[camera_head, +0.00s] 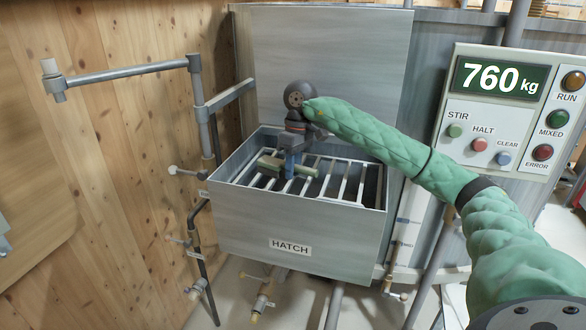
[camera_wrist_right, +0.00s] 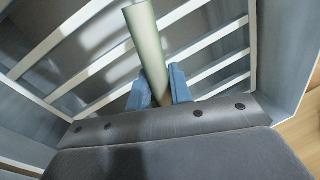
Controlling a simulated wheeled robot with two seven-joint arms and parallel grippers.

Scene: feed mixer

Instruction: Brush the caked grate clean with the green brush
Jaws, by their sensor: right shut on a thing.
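The green brush (camera_head: 304,171) is in my right gripper (camera_head: 290,168), over the open hatch box. The gripper's blue fingers are shut on it, and it lies roughly level across the bars. The wrist view shows the pale green brush (camera_wrist_right: 147,42) between the two blue fingertips of my right gripper (camera_wrist_right: 160,92). The grate (camera_head: 343,183) is a row of pale bars inside the hatch; it also shows in the wrist view (camera_wrist_right: 62,36). The visible bars look mostly pale, and I cannot make out caked feed. Whether the bristles touch the bars is hidden. My left gripper is not in view.
The hatch box (camera_head: 345,228) has raised metal walls around the grate. Its lid (camera_head: 330,60) stands open behind. A pipe frame (camera_head: 125,73) is at the left by the wooden wall. The control panel (camera_head: 505,115) at the right reads 760 kg.

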